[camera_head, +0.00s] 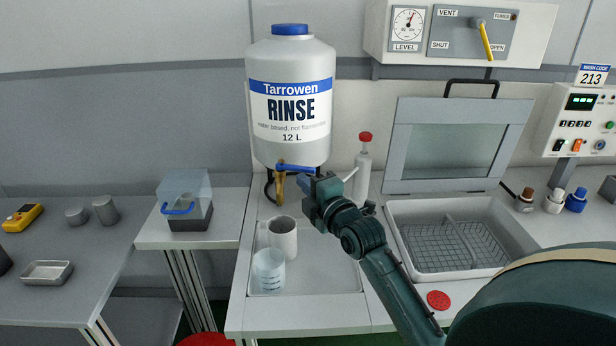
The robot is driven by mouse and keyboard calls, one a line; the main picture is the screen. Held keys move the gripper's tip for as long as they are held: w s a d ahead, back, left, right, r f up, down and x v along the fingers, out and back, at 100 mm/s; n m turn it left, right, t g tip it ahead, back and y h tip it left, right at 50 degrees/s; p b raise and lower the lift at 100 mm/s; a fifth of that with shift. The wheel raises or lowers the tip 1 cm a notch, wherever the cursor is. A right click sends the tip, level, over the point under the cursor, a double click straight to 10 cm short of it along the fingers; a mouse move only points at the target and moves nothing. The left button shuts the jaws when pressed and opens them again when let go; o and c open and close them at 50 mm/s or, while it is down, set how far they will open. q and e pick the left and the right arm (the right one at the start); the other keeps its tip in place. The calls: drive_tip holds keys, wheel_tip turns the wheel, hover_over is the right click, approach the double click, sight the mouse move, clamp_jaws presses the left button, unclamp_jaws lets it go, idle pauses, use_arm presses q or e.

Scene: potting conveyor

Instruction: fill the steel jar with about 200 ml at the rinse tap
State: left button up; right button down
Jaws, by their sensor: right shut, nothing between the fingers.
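The rinse tap (280,186) is brass with a blue lever (294,168) and hangs under the white Tarrowen RINSE tank (291,105). The lever points sideways to the right. A pale grey handled jar (284,238), possibly the steel jar, stands upright just below the tap. Its fill level is hidden, and I cannot make out a stream. My right gripper (307,184) is shut and empty, close to the right end of the lever; I cannot tell whether it touches. My left gripper is out of view.
A clear graduated beaker (269,270) stands in front of the jar on the tray. A white bottle with a red cap (363,165) is behind my right gripper. A basin with a mesh rack (394,215) is to the right, a clear lidded box (184,198) to the left.

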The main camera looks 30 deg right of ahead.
sight(313, 173)
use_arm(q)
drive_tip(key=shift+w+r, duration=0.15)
use_arm(e)
drive_tip(key=shift+w+d, duration=0.6)
drive_tip(key=shift+d, duration=0.05)
drive_tip(key=shift+d+n+y, duration=0.15)
drive_tip(key=shift+n+y, duration=0.15)
drive_tip(key=shift+y, duration=0.1)
drive_tip(key=shift+w+d+n+y+b, duration=0.2)
drive_tip(key=shift+w+d+y, duration=0.15)
drive_tip(key=shift+d, duration=0.2)
drive_tip(key=shift+w+d+n+y+b, duration=0.2)
drive_tip(key=shift+d+y, duration=0.15)
drive_tip(key=shift+d, duration=0.2)
drive_tip(key=shift+d+r, duration=0.1)
drive_tip(key=shift+r, duration=0.05)
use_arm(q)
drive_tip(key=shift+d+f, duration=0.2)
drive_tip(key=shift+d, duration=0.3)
